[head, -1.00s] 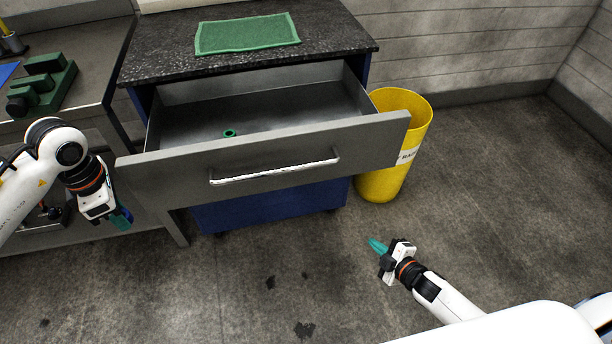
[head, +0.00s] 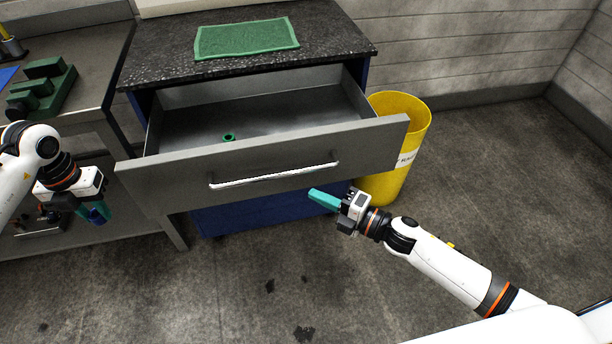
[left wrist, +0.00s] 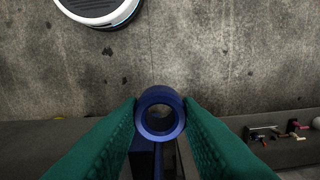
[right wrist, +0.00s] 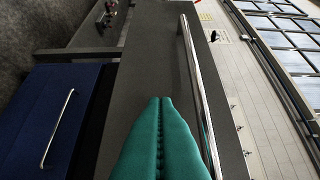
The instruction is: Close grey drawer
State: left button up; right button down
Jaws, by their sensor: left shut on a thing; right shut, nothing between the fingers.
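The grey drawer (head: 375,148) of the cabinet stands pulled open, with a silver bar handle (head: 275,176) across its front. A small green ring (head: 229,137) lies inside it. The drawer front and handle (right wrist: 199,95) also show in the right wrist view. My right gripper (head: 312,194) is shut and empty, just below and in front of the drawer front near the handle's right end; I cannot tell if it touches. My left gripper (head: 104,215) is shut on a blue ring (left wrist: 160,112), left of the drawer and apart from it.
A dark speckled worktop (head: 170,52) with a green mat (head: 246,36) tops the cabinet. A blue lower drawer (head: 260,214) is closed beneath. A yellow trash bin (head: 408,135) stands close on the right. The front floor is clear.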

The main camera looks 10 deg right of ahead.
jog(key=w, duration=0.2)
jog(key=w+a, duration=0.1)
jog(key=w, duration=0.1)
jog(key=w+a, duration=0.1)
jog(key=w, duration=0.1)
pick_arm(q)
jog(key=shift+r, duration=0.4)
